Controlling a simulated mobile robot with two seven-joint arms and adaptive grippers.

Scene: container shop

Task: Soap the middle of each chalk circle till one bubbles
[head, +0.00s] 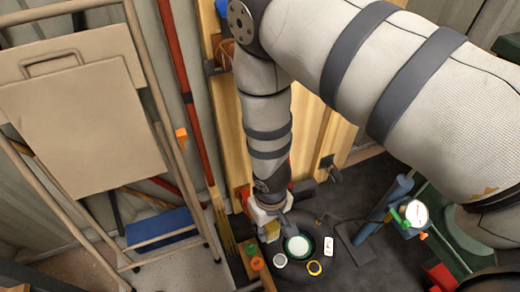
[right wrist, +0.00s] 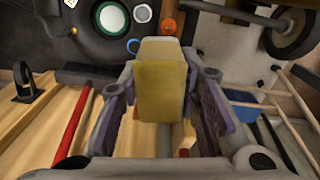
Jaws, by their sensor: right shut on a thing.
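My right gripper (head: 268,218) reaches down over a dark surface in the head view. In the right wrist view its fingers (right wrist: 162,110) are shut on a yellow block (right wrist: 162,95) with a paler beige end, which looks like a sponge. In the head view only a little yellow of the block (head: 272,231) shows beside the gripper. A pale disc in a dark green ring (head: 298,246) lies just right of the gripper; it also shows in the right wrist view (right wrist: 112,18). I cannot make out chalk circles or bubbles. My left gripper is not in view.
A round gauge (head: 415,213) is at right. A folding frame with a beige panel (head: 85,125) and a red pole (head: 175,60) stand at left.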

